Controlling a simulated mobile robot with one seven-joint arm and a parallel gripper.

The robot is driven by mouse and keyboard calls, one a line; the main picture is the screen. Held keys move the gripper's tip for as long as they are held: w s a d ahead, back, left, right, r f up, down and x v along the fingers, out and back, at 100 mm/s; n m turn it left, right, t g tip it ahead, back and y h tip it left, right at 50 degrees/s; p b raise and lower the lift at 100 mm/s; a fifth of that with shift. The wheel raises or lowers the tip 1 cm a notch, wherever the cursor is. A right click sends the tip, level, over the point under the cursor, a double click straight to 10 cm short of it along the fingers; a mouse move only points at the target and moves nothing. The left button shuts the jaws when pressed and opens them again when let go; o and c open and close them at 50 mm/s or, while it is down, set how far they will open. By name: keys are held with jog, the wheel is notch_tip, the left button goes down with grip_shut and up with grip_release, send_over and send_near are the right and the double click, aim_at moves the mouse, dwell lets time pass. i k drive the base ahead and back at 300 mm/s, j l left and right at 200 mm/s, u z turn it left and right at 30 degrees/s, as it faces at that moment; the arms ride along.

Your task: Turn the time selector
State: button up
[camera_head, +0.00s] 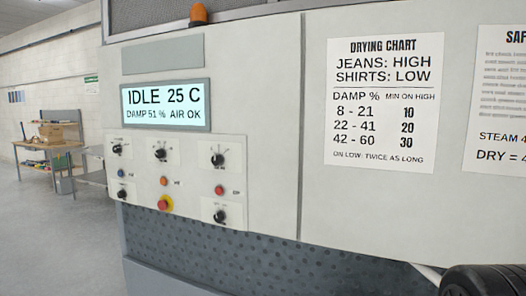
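Two more are below, a lower left knob (122,193) and a lower right knob (220,215). Their labels are too small to read, so I cannot tell which one is the time selector. My gripper is not in view. A dark rounded part at the bottom right corner looks like my arm, apart from the panel.
The display (166,106) reads IDLE 25 C, DAMP 51 %, AIR OK. A drying chart (385,100) lists damp 42 - 60 as 30 min on high. A red button with yellow ring (165,204) sits low on the panel. A workbench (50,150) stands far left.

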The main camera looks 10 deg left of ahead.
aim_at(160, 153)
jog(key=i+j+z, duration=0.2)
jog(key=j, duration=0.35)
jog(key=j+z, duration=0.2)
jog(key=j, duration=0.35)
jog(key=j+z, duration=0.1)
jog(key=j, duration=1)
